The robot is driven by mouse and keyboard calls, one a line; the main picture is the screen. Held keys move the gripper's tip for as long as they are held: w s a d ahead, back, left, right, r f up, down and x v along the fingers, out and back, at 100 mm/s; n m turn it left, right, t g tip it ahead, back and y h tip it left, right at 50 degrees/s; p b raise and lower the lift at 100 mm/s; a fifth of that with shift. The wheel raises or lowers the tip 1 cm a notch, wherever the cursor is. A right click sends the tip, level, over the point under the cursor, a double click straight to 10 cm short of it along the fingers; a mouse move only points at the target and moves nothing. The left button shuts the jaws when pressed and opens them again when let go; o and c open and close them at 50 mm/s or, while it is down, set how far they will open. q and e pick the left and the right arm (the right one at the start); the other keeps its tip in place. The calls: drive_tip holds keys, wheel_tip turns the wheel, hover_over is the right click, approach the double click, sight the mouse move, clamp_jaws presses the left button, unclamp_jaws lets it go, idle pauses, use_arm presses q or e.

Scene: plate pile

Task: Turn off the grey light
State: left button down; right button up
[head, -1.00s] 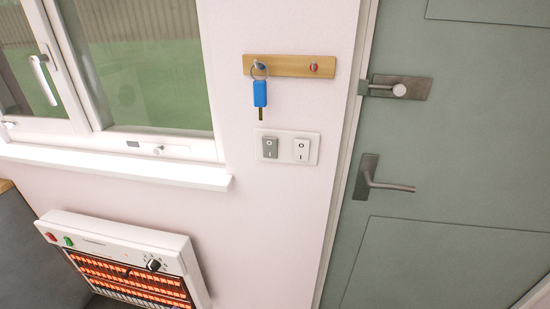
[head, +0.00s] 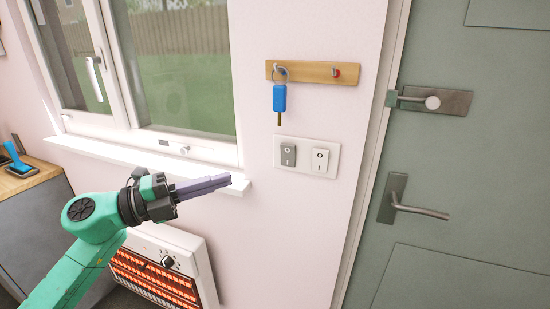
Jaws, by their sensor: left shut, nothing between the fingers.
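A white switch plate is on the pink wall, below a key rack. It carries a grey rocker switch (head: 288,155) on the left and a white rocker switch (head: 320,161) on the right, each marked O at the top and I at the bottom. My left gripper (head: 228,180) is shut and empty. In the picture its fingertips are left of and below the grey switch, apart from it, in front of the window sill's right end. My right gripper is not in view.
A blue-tagged key (head: 280,98) hangs from the wooden rack (head: 310,73) just above the switches. A glowing heater (head: 155,280) stands below my left arm. The window sill (head: 130,152) juts out at left. A green door (head: 440,150) with a handle (head: 415,209) is at right.

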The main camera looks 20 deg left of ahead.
use_arm(q)
drive_tip(key=p, duration=0.5)
approach(289, 151)
drive_tip(key=d, duration=0.4)
drive_tip(key=w, duration=0.1)
drive_tip(key=w+p, duration=0.1)
drive_tip(key=w, duration=0.1)
drive_tip(key=shift+d+r+p, duration=0.3)
drive_tip(key=shift+r, duration=0.1)
drive_tip(key=shift+w+f, duration=0.2)
drive_tip(key=shift+w, duration=0.2)
drive_tip(key=shift+r, duration=0.1)
drive_tip(key=shift+r+p, duration=0.3)
drive_tip(key=shift+p, duration=0.4)
drive_tip(key=shift+w+f, duration=0.2)
drive_tip(key=shift+s, duration=0.1)
drive_tip(key=shift+f, duration=0.1)
